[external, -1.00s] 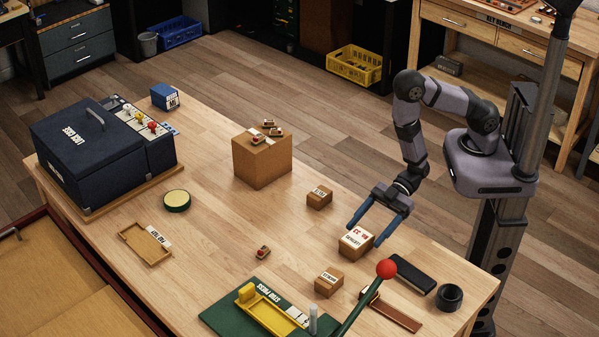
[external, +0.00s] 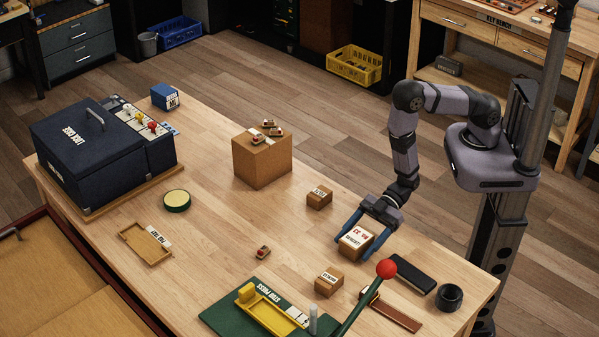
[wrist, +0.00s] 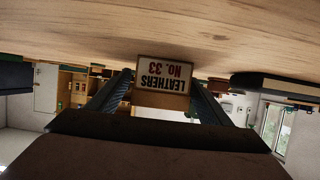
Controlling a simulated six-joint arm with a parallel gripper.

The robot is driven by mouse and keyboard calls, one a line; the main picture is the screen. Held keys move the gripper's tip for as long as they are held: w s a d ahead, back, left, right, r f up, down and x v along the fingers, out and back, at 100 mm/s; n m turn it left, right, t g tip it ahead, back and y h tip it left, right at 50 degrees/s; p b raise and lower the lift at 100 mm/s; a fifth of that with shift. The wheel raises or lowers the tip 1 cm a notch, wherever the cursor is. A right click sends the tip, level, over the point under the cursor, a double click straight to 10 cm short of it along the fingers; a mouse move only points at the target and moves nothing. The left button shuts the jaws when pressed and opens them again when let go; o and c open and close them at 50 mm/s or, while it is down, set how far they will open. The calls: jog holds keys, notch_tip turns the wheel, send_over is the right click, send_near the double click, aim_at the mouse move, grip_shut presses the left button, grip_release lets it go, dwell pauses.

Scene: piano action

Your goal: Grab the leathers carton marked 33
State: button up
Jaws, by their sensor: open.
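The leathers carton (external: 354,243) is a small brown box with a white label reading 33 in red. It sits on the right part of the bench. In the wrist view its label (wrist: 163,75) reads LEATHERS NO. 33, upside down, between the two fingers. My gripper (external: 357,238) is open, with one blue finger on each side of the carton. Whether either finger touches the carton cannot be told.
Two similar small cartons stand nearby, one behind left (external: 319,197) and one in front (external: 329,283). A black flat case (external: 413,274) lies to the right. The green strip press (external: 262,310) and its red-knobbed lever (external: 386,269) are in front. Bench to the left is mostly clear.

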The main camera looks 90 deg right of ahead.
aim_at(357, 237)
jog(key=c, duration=1.1)
jog(key=shift+c, duration=0.2)
jog(key=shift+r, duration=0.15)
jog(key=shift+r+b, duration=0.5)
jog(key=shift+r, duration=4.35)
